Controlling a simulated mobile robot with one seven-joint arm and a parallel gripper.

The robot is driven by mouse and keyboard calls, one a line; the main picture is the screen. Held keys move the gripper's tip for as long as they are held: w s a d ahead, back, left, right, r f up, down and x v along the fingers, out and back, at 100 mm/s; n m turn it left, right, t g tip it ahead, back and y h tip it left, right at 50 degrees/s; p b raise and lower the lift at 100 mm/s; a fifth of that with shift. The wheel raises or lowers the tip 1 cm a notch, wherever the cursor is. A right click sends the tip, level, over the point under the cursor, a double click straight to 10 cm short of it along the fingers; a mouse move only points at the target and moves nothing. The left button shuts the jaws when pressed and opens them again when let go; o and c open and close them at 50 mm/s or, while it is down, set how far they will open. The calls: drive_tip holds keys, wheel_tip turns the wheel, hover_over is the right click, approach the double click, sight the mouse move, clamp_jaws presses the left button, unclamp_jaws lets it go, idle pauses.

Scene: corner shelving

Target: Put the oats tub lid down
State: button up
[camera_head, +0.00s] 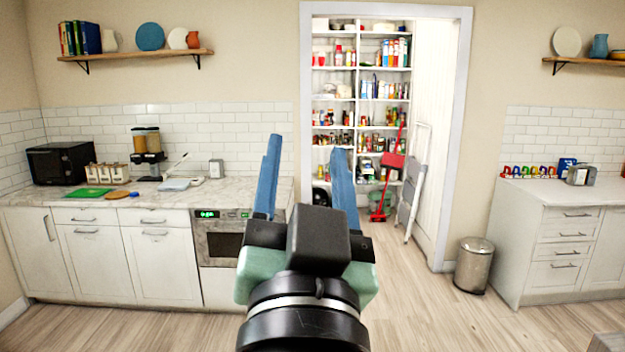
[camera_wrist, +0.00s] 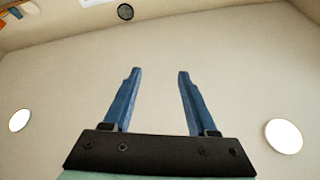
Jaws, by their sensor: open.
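My gripper (camera_head: 305,150) is raised in front of the doorway and the right end of the left counter in the head view. Its two blue fingers are apart with nothing between them. In the wrist view my gripper (camera_wrist: 155,75) is also open and empty, with ceiling and wall behind it. I cannot make out an oats tub or its lid for certain.
The left counter (camera_head: 245,188) holds a microwave (camera_head: 62,163), several canisters (camera_head: 107,176), a green board (camera_head: 92,193) and a kitchen scale (camera_head: 174,184). Stocked pantry shelves (camera_head: 362,98) show through the doorway. A bin (camera_head: 474,265) and stepladder (camera_head: 413,182) stand right.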

drive_tip(key=s+r+n+t, duration=0.2)
drive_tip(key=s+r+t, duration=0.2)
drive_tip(key=s+r, duration=0.4)
drive_tip(key=shift+d+r+n, duration=0.25)
drive_tip(key=shift+r+n, duration=0.15)
